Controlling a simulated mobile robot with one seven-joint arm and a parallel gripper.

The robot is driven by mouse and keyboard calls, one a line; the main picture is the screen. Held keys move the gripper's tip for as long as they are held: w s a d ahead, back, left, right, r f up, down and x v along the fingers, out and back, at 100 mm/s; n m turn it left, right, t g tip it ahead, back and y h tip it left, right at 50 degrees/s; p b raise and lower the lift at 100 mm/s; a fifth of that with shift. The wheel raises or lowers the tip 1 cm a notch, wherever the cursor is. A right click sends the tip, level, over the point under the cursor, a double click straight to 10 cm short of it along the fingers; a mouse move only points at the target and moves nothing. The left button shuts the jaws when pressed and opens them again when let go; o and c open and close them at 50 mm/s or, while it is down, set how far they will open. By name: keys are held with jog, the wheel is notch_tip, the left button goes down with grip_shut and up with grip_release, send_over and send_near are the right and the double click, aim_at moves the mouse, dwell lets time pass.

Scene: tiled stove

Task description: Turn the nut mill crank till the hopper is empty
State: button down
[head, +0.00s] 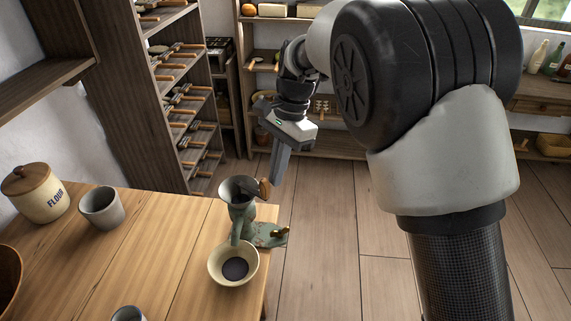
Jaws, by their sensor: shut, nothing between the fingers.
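The green nut mill (240,222) stands at the right edge of the wooden table. Its round hopper (237,187) is open at the top and dark inside; I cannot tell how much it holds. A brown wooden knob (265,188) sits at the hopper's right side, and a green arm or plate (266,234) with a brownish end sticks out lower right; which is the crank is unclear. A cream bowl (216,275) under the spout has dark contents. My gripper (277,180) is shut and empty, pointing down just right of the wooden knob; contact cannot be told.
A flour crock (36,192) and a grey cup (101,207) stand at the table's left, with another cup (129,314) at the front. A brown bowl (8,280) is at the left edge. Shelves (165,90) rise behind. The floor (335,215) right of the table is clear.

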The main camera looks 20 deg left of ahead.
aim_at(265, 184)
jog(key=shift+s, duration=0.15)
dwell(0.3)
jog(key=shift+s+m, duration=0.25)
jog(key=shift+m, duration=0.15)
jog(key=s+m+p, duration=0.2)
jog(key=s+m+y+p, duration=0.1)
jog(key=s+m, duration=0.1)
jog(key=shift+a+r+t, duration=0.2)
jog(key=shift+a+t, duration=0.05)
jog(key=shift+t, duration=0.15)
jog(key=s+m+p, duration=0.1)
jog(key=s+a+m+p, duration=0.1)
jog(key=shift+s+a+f+m, duration=0.15)
jog(key=shift+s+a+m, duration=0.05)
jog(key=shift+s+m, duration=0.1)
jog(key=shift+s+t, duration=0.1)
jog(key=shift+t, duration=0.2)
